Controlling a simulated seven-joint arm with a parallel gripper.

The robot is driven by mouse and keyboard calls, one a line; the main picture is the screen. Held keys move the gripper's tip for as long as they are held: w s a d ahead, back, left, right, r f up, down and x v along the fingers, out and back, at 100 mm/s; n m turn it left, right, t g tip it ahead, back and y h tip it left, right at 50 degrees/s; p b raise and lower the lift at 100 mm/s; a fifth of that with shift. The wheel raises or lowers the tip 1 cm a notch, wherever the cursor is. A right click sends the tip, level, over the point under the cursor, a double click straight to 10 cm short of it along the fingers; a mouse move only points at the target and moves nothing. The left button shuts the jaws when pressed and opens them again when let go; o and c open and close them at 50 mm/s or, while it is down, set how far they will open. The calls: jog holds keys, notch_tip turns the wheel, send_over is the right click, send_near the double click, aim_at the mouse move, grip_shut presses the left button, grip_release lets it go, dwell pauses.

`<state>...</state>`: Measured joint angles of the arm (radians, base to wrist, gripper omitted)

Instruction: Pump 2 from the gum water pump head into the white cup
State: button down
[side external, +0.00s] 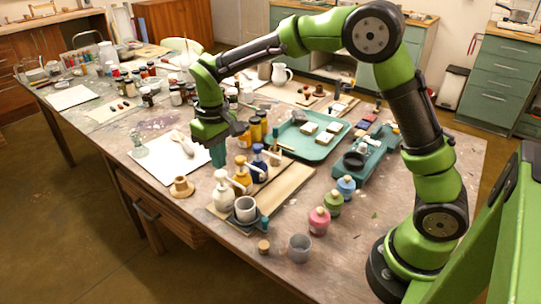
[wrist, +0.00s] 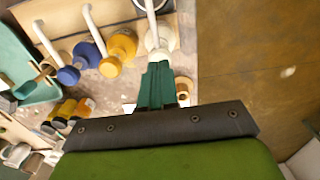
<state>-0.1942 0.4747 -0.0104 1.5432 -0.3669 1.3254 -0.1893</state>
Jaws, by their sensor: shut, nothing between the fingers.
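Three pump bottles stand in a row on a wooden board: a white one (side external: 223,195), a yellow one (side external: 242,177) and a dark blue one (side external: 260,166). Their white spouts point toward the right. I read no labels, so which holds gum water is unclear. A pale grey-white cup (side external: 246,209) stands by the white bottle's spout; its dark rim shows at the top of the wrist view (wrist: 146,4). My gripper (side external: 218,163) is shut and empty, pointing down above the white bottle. In the wrist view its teal fingertips (wrist: 158,68) overlap the white pump (wrist: 160,38); contact cannot be told.
A wooden spool-like piece (side external: 182,187) sits left of the board (side external: 288,187). A grey cup (side external: 300,247) and pink (side external: 319,221), green (side external: 333,202) and blue (side external: 346,187) bottles stand right. A teal tray (side external: 318,150) lies behind. Yellow-orange jars (side external: 255,130) stand behind the bottles.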

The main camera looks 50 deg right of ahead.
jog(key=shift+f, duration=0.1)
jog(key=shift+f, duration=1.45)
jog(key=shift+r, duration=1.5)
jog(key=shift+f, duration=0.1)
jog(key=shift+f, duration=1.4)
jog(key=shift+r, duration=1.5)
